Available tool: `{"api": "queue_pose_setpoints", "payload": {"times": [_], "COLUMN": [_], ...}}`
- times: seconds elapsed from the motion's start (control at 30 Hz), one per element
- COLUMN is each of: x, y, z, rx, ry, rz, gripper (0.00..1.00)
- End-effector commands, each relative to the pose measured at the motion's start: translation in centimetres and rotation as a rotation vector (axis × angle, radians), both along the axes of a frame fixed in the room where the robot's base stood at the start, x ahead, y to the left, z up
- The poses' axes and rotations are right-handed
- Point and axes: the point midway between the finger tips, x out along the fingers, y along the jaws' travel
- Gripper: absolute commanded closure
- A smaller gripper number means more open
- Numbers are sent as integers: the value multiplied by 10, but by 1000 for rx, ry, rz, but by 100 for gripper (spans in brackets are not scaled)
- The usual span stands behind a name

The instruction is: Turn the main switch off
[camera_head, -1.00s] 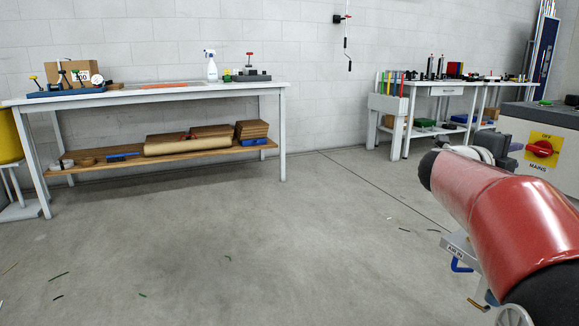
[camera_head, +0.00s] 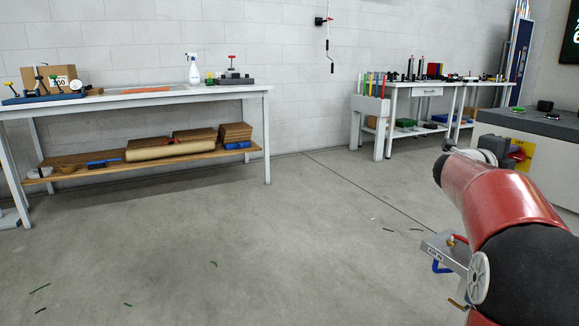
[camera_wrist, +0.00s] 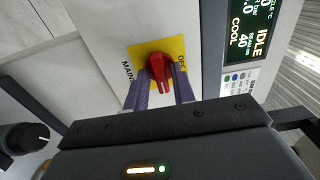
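My gripper (camera_wrist: 160,80) is at the knob, one finger on each side of the handle. The fingers look apart, and I cannot tell whether they touch it. In the head view, the yellow plate (camera_head: 521,151) shows on the pale cabinet (camera_head: 552,160) at right, partly hidden by my gripper (camera_head: 503,150).
A display (camera_wrist: 250,32) reading IDLE and COOL is beside the switch. A black round knob (camera_wrist: 25,137) is at lower left in the wrist view. A long workbench (camera_head: 130,98) stands at left and another table (camera_head: 455,84) at the back right. The floor between is mostly clear.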

Motion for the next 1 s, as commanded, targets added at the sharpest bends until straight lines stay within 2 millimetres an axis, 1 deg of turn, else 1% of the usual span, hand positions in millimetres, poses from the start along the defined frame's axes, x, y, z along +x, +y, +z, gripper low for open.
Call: {"api": "queue_pose_setpoints", "payload": {"times": [0.17,0.2,0.37,0.4,0.63,1.0], "x": [0,0,0,0,0,0], "y": [0,0,0,0,0,0], "z": [0,0,0,0,1,2], "rx": [0,0,0,0,-7,-56], "ry": [0,0,0,0,19,140], "rz": [0,0,-1,-1,-1,-1], "gripper": [75,77,98,100,100,100]}}
